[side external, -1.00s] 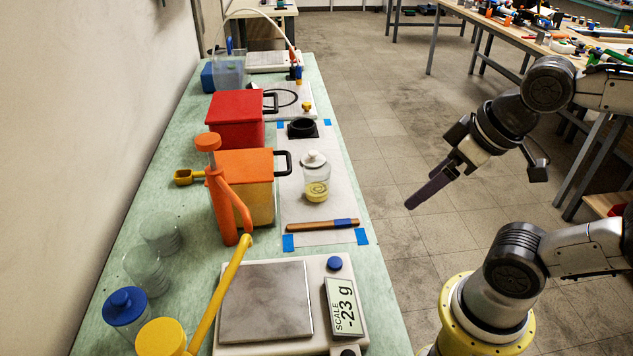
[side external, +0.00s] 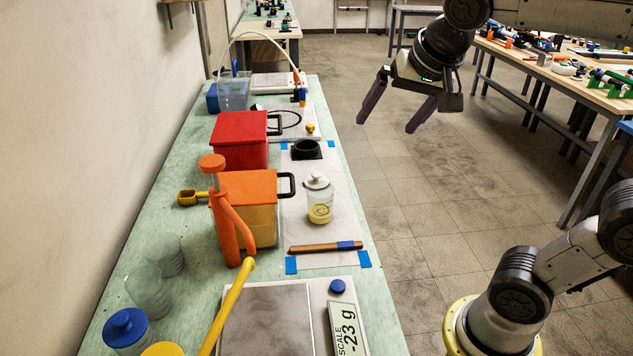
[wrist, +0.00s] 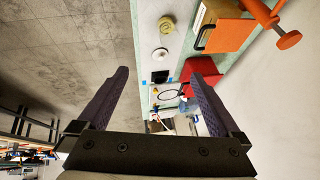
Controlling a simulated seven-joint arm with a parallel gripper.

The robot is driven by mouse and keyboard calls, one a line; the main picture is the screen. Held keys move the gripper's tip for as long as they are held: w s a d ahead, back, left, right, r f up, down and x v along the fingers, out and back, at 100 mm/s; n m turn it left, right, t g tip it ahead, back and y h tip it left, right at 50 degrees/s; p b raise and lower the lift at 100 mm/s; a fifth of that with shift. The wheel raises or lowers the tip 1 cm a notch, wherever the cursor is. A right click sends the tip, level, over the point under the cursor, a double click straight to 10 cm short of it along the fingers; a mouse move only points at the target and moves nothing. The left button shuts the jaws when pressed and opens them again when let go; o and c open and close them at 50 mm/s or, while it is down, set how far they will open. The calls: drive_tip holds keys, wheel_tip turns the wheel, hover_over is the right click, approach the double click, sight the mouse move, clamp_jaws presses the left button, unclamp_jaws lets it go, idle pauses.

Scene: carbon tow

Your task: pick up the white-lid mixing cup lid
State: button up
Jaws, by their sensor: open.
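The white lid (side external: 317,181) with a small knob sits on top of the clear mixing cup (side external: 320,208), which holds pale yellow material. The cup stands upright on the white taped sheet, right of the orange box. In the wrist view the white lid (wrist: 160,54) shows between and beyond my fingers, with the cup's yellow contents (wrist: 166,24) above it in the picture. My gripper (side external: 387,122) is open and empty. It hangs over the floor side of the bench, above and to the right of the cup, clear of it. My gripper (wrist: 163,70) shows both dark fingers apart.
The orange box (side external: 248,190) and red box (side external: 240,140) stand left of the cup. A black holder (side external: 306,149) is behind it, a wooden-handled tool (side external: 325,247) in front. An orange pump (side external: 228,215) and scale (side external: 270,325) are nearer. Right of the cup is clear.

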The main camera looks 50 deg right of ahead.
drive_tip(key=w+d+m+g+h, duration=0.1)
drive_tip(key=w+d+m, duration=0.25)
drive_tip(key=w, duration=0.85)
drive_tip(key=m+g+h, duration=0.2)
drive_tip(key=m+g, duration=0.1)
drive_tip(key=g, duration=0.1)
hover_over(315, 175)
drive_tip(key=a, duration=0.2)
drive_tip(key=f, duration=2.6)
drive_tip(key=shift+s+a, duration=0.15)
drive_tip(key=shift+s, duration=0.05)
drive_tip(key=shift+x, duration=2.8)
drive_tip(key=shift+c, duration=0.3)
drive_tip(key=shift+a, duration=0.1)
drive_tip(key=c, duration=1)
